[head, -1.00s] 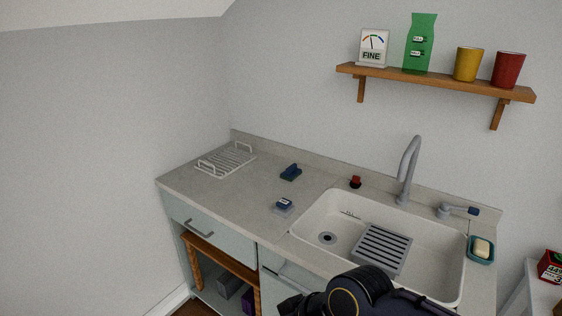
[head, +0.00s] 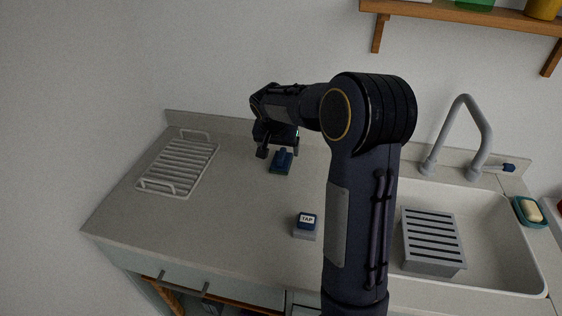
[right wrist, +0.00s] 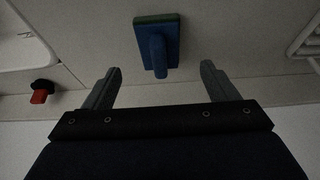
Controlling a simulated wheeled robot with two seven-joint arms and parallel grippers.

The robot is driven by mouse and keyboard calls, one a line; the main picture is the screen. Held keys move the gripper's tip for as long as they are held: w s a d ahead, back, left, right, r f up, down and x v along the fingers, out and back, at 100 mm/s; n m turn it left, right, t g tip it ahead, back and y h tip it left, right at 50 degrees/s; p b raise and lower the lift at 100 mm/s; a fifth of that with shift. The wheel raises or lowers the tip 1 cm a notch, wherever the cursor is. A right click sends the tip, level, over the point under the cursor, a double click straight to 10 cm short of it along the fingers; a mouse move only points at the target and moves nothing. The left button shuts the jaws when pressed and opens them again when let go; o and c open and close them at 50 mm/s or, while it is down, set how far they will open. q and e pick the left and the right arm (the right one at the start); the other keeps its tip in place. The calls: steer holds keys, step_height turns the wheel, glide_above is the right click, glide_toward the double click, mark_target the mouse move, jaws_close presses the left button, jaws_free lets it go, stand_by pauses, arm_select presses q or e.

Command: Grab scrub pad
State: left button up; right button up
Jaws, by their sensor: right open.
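The scrub pad (head: 281,162), a blue handle on a blue block with a green underside, lies on the counter near the back wall. My right gripper (head: 279,151) is above it, and partly covers it in the head view. In the right wrist view the scrub pad (right wrist: 156,42) shows beyond the two fingertips, between their lines. The right gripper (right wrist: 160,73) is open and empty, and its fingers do not touch the pad. My left gripper is in neither view.
A white wire rack (head: 180,166) stands at the counter's left. A small blue block marked TAP (head: 307,222) sits on a grey base in front of the pad. The sink with a grey slatted insert (head: 432,240) is at the right. A red knob (right wrist: 41,91) shows in the wrist view.

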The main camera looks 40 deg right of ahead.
mark_target(280, 156)
steer(key=shift+s+x, duration=0.2)
steer(key=shift+x, duration=0.7)
steer(key=p+x, duration=0.1)
steer(key=x, duration=0.3)
steer(key=shift+w+f, duration=0.15)
steer(key=shift+f, duration=0.2)
steer(key=c, duration=1.1)
steer(key=shift+r, duration=0.15)
